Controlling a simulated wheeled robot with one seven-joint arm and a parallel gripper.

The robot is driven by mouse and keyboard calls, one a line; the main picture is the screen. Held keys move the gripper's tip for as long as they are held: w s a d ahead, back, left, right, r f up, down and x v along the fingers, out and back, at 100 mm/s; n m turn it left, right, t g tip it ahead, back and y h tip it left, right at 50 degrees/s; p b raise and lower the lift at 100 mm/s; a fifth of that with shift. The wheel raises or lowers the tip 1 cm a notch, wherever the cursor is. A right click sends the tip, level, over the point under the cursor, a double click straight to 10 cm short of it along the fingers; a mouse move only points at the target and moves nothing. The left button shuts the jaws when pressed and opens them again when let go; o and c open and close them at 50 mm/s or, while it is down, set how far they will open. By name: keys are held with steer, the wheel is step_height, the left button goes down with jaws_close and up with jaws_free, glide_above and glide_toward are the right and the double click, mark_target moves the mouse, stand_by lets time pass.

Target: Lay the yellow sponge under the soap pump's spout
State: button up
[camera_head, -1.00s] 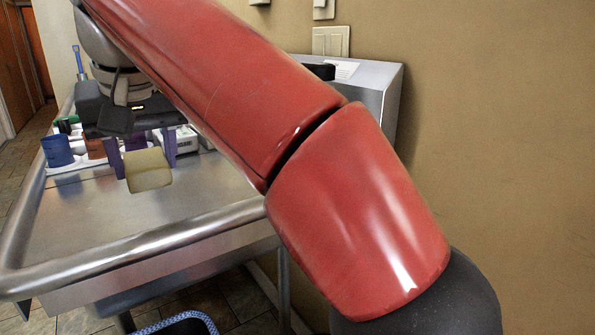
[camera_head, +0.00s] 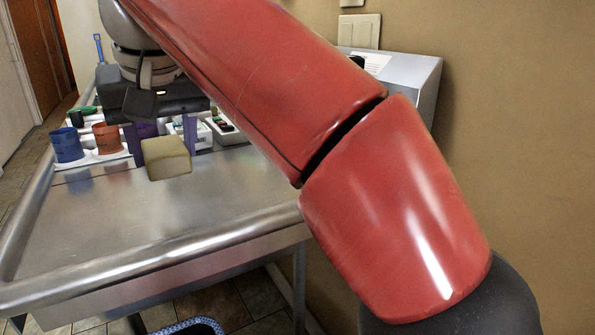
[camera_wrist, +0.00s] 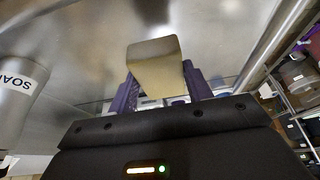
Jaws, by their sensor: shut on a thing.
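The yellow sponge (camera_head: 168,160) is a pale yellow block held above the steel table. My gripper (camera_head: 160,143) is shut on it, with purple fingers at its two sides. In the wrist view the sponge (camera_wrist: 155,68) sits between the fingers of my gripper (camera_wrist: 160,90), over bare steel. A grey bottle lettered "SOA…" (camera_wrist: 17,85), apparently the soap pump, stands at the left edge of the wrist view, apart from the sponge. Its spout cannot be made out. In the head view I cannot see the pump; my arm covers part of the table.
The steel table (camera_head: 110,220) has a raised rim and is bare at the front. Blue cup (camera_head: 67,145) and orange cup (camera_head: 107,138) stand at its back left. Small white devices (camera_head: 222,130) stand behind the gripper. A steel box (camera_head: 405,80) is by the wall.

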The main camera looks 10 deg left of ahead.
steer(key=w+d+f, duration=0.1)
steer(key=w+d, duration=0.2)
steer(key=d, duration=0.2)
steer(key=w+d, duration=0.4)
steer(key=d, duration=0.1)
steer(key=w+d+f, duration=0.1)
steer(key=w+d, duration=0.3)
steer(key=d, duration=0.1)
steer(key=shift+w+d+f, duration=0.2)
steer(key=shift+f, duration=0.15)
step_height(320, 180, down, 4)
steer(key=shift+b, duration=1.05)
steer(key=shift+w+d+f, duration=0.1)
steer(key=shift+w+d, duration=0.2)
steer(key=shift+f, duration=0.15)
steer(key=o, duration=0.7)
steer(key=shift+c, duration=0.2)
steer(key=p+v, duration=0.2)
steer(key=v, duration=1)
